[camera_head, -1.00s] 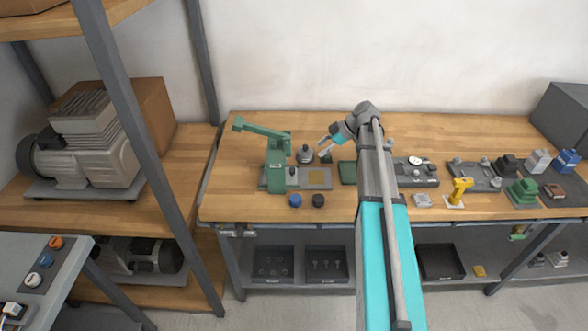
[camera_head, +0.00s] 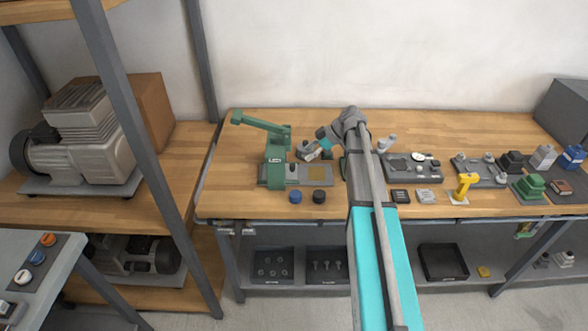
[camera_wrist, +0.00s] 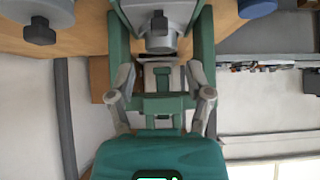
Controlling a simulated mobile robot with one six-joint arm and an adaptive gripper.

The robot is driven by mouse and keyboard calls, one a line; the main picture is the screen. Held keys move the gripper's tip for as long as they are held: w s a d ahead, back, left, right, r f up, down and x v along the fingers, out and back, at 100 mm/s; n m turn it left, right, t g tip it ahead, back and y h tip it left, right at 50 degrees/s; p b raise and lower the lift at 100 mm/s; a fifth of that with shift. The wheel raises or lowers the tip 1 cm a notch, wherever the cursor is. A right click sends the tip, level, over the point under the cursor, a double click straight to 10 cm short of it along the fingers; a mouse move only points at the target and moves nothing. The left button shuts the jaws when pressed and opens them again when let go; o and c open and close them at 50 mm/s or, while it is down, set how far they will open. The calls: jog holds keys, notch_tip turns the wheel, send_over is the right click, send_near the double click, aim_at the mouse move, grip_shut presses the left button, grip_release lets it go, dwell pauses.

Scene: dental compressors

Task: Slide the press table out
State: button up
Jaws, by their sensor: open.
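The green press (camera_head: 274,168) stands at the left of the bench, its lever arm reaching up to the left. The press table, a grey plate (camera_head: 304,181) with a yellowish patch, lies at its foot. My gripper (camera_head: 309,154) is open, above and behind the plate, to the right of the press column. In the wrist view, which looks upside down, my gripper's fingers (camera_wrist: 160,20) stand apart on both sides of a grey part with a dark knob (camera_wrist: 158,25). Whether they touch it, I cannot tell.
A grey round piece (camera_wrist: 38,20) with a dark knob is close beside my gripper. A blue cap (camera_head: 295,197) and a black cap (camera_head: 319,197) stand in front of the plate. Fixtures, including a yellow one (camera_head: 465,185), fill the bench's right. A shelf post (camera_head: 140,150) stands left.

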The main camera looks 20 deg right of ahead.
aim_at(293, 165)
jog(key=shift+b+x, duration=2.45)
jog(key=shift+x, duration=1.45)
grip_shut()
